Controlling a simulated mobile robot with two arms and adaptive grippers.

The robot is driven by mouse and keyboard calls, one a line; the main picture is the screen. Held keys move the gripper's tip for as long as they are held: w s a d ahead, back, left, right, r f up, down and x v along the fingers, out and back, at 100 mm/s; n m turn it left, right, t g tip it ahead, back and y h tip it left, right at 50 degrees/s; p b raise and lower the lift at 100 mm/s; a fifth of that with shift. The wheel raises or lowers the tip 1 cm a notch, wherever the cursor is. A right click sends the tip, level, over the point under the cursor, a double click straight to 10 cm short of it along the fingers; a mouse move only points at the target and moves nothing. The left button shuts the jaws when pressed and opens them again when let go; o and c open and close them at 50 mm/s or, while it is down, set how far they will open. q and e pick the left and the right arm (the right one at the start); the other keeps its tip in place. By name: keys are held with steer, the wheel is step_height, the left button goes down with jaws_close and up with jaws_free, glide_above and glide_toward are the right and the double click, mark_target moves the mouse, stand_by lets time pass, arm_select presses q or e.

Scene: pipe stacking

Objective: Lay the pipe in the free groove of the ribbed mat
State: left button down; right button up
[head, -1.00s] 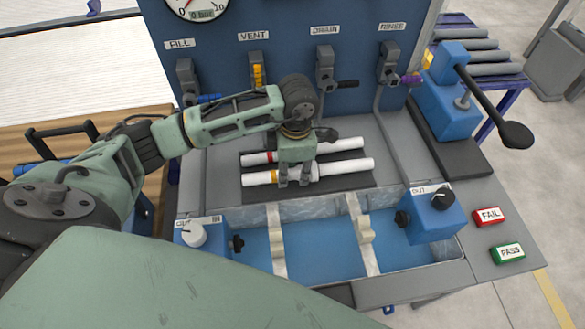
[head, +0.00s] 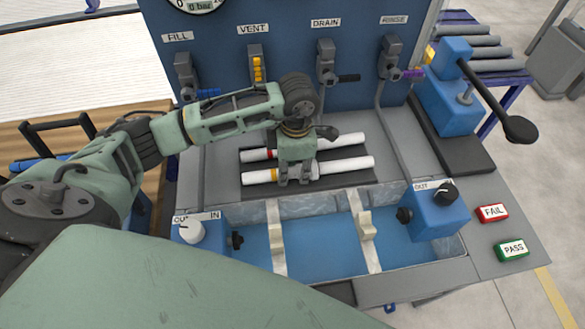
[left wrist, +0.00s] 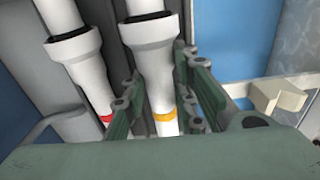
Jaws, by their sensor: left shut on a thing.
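A white pipe with a yellow band (head: 343,165) lies crosswise over the dark ribbed mat (head: 352,181). My left gripper (head: 297,180) comes down on its middle and is shut on it. In the left wrist view the yellow-banded pipe (left wrist: 154,67) runs between the gripper's fingers (left wrist: 163,105). A second white pipe with a red band (head: 258,154) lies behind it on the mat, roughly parallel and apart. The gripper hides its middle. I cannot tell whether the held pipe touches the mat. The grooves are mostly hidden. My right gripper is not in view.
A blue water basin (head: 320,245) with pale dividers is in front of the mat. A blue panel with labelled valve levers (head: 327,62) rises behind. Blue blocks with knobs stand at the basin's left (head: 196,232) and right (head: 433,208). A long black lever (head: 500,110) sticks out at right.

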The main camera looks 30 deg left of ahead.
arm_select(q)
steer(key=c, duration=1.3)
jaws_free()
steer(key=shift+c, duration=0.2)
step_height(320, 180, up, 12)
steer(key=shift+w+d, duration=0.15)
steer(key=shift+d, duration=0.05)
steer(key=shift+f, duration=0.1)
